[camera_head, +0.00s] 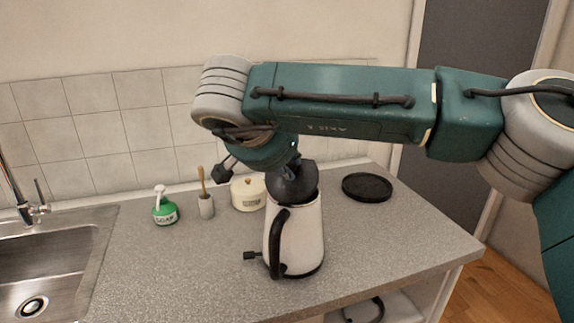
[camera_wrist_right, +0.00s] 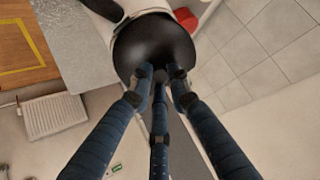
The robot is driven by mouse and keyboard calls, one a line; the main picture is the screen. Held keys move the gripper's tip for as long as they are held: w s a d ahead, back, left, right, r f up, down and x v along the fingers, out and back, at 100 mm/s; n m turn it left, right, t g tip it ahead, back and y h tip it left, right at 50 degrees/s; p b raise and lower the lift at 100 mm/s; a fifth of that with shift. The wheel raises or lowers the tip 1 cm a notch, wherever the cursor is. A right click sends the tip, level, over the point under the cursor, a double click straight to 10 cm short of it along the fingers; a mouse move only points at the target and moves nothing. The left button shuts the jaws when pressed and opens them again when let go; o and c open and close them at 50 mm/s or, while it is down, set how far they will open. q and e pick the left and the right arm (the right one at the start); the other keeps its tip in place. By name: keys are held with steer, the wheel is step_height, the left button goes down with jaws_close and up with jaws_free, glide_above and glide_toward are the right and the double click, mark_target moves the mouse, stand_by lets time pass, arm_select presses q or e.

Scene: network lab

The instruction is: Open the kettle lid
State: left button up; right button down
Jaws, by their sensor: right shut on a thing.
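The white kettle (camera_head: 296,240) stands upright on the grey counter, its black handle towards me. Its black lid (camera_head: 293,183) is at the kettle's top and looks tilted up, its dark face towards the head camera. My right gripper (camera_wrist_right: 160,77) has its blue fingers closed around the small knob on the domed black lid (camera_wrist_right: 152,46) in the right wrist view. In the head view my right arm comes in from the right above the kettle, and the fingers are mostly hidden. My left gripper is not in view.
A round black plate (camera_head: 367,187) lies right of the kettle. A cream pot (camera_head: 248,195), a brush in a holder (camera_head: 206,207) and a green soap bottle (camera_head: 164,211) stand at the back left. The sink (camera_head: 60,260) is far left. The counter between sink and kettle is clear.

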steer(key=shift+r, duration=0.1)
stand_by(0.7)
steer(key=c, duration=1.6)
jaws_free()
steer(key=shift+c, duration=0.2)
steer(key=v, duration=1.2)
